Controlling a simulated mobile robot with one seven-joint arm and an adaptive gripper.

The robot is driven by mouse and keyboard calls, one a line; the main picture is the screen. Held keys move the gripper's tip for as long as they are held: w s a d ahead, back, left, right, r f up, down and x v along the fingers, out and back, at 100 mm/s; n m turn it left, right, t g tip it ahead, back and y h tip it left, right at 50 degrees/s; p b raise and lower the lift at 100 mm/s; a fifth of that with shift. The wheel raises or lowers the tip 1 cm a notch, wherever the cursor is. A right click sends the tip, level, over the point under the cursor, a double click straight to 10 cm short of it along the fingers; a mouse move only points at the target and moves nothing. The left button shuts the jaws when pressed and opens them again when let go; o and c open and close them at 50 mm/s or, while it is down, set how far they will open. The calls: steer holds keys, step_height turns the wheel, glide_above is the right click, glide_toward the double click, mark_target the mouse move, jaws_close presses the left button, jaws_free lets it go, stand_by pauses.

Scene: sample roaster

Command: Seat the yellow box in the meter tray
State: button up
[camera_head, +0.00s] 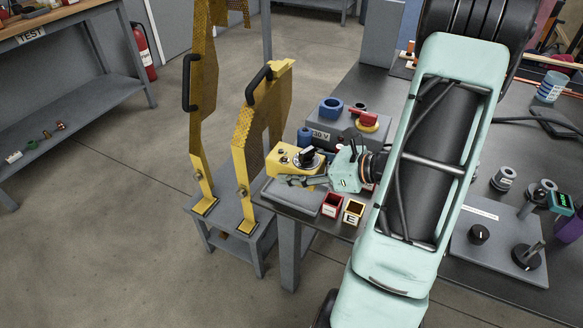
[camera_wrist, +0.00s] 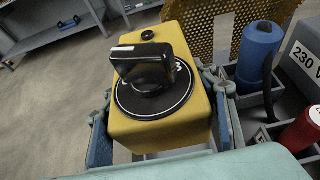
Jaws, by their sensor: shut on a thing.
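The yellow box (camera_head: 282,158), with a black dial and knob on top, is at the table's left corner. It fills the middle of the wrist view (camera_wrist: 165,40), upright and slightly turned. My gripper (camera_head: 308,178) is shut on it; the blue-padded fingers press on two opposite sides in the wrist view (camera_wrist: 162,125). A grey tray (camera_head: 290,199), which looks like the meter tray, lies at the table's corner, just below the box in the head view. The box and my gripper hide part of it. I cannot tell whether the box touches it.
A grey unit marked 230 V (camera_head: 335,132) with a red-handled switch (camera_head: 364,118) stands behind. Yellow perforated guards (camera_head: 262,120) stand close on the left, on a low grey stand (camera_head: 222,208).

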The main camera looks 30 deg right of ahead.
mark_target(296, 193)
stand_by(0.4)
steer(key=shift+f+b, duration=1.9)
steer(key=shift+f, duration=0.5)
steer(key=shift+f, duration=0.1)
steer(key=shift+f, duration=0.15)
stand_by(1.0)
steer(key=shift+f+b, duration=0.35)
steer(key=shift+r, duration=0.2)
steer(key=shift+r+p, duration=0.3)
steer(key=shift+p, duration=0.15)
